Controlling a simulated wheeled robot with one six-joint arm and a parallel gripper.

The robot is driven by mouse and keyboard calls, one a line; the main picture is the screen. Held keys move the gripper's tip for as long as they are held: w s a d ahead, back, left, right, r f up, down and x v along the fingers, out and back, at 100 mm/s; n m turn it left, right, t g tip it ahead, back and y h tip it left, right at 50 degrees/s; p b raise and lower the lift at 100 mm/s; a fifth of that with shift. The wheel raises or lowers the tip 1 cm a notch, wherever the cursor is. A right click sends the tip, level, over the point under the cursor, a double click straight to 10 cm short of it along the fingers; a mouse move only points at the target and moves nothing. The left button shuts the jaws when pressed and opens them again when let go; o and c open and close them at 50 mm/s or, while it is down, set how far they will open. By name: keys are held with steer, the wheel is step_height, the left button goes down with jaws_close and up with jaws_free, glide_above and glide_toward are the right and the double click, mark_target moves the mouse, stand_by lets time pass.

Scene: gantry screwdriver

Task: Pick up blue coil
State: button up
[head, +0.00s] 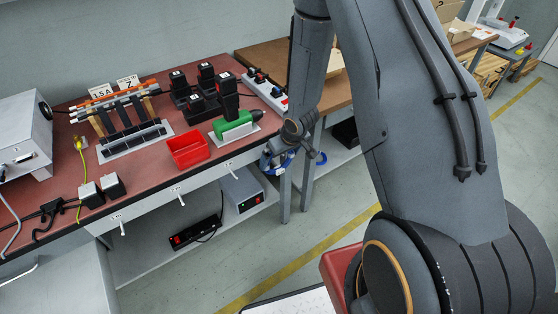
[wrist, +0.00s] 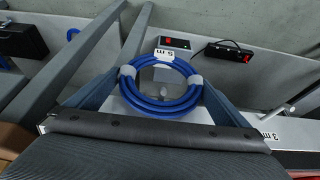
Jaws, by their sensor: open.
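The blue coil (wrist: 128,86) is a ring of several cable turns with pale bands around it, in the middle of the wrist view beneath a "5 m" label. Small blue parts of the coil (head: 322,158) show by the right end of the red-topped bench in the head view; my gripper and arm hide the rest. My gripper (wrist: 158,82) is open, with one finger on each side of the coil in the picture. I cannot tell whether the fingers touch it. In the head view my gripper (head: 276,156) is beside the bench's front right corner.
The red-topped bench (head: 150,185) holds a red bin (head: 188,150), a green tool (head: 233,128) and black chargers. A grey box (head: 241,188) and a black power strip (head: 196,232) are on its lower shelf. A grey post (wrist: 60,72) stands left of the coil.

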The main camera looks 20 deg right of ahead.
steer(key=x, duration=0.4)
steer(key=shift+w+a+f, duration=0.15)
steer(key=shift+a+f, duration=0.05)
steer(key=shift+f, duration=0.1)
steer(key=c, duration=0.9)
steer(key=shift+r, duration=0.1)
